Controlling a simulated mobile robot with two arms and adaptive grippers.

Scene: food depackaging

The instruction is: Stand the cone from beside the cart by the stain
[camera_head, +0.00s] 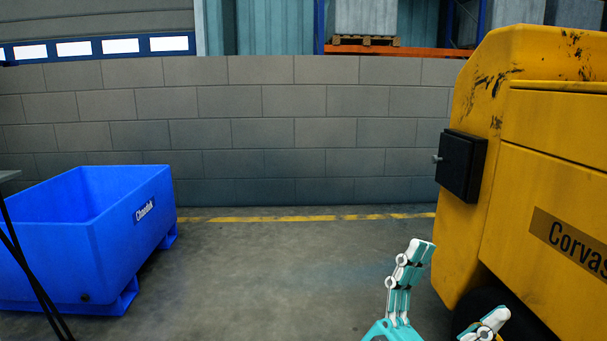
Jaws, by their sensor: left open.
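My left gripper (460,283) is at the bottom right, open and empty, with one finger raised and the other low near the frame's edge. It shows in front of the yellow machine's lower left side. I see no cone in this view, and no stain that I can clearly make out on the grey floor (270,275). No cart is clearly recognisable; a grey edge with thin dark bars (22,262) shows at the far left, but I cannot tell what it belongs to. My right gripper is not in view.
A large blue bin (125,245) stands at the left. A yellow machine (540,190) with a dark wheel fills the right. A grey block wall (300,130) closes the back, with a yellow floor line (300,217) before it. The floor between bin and machine is clear.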

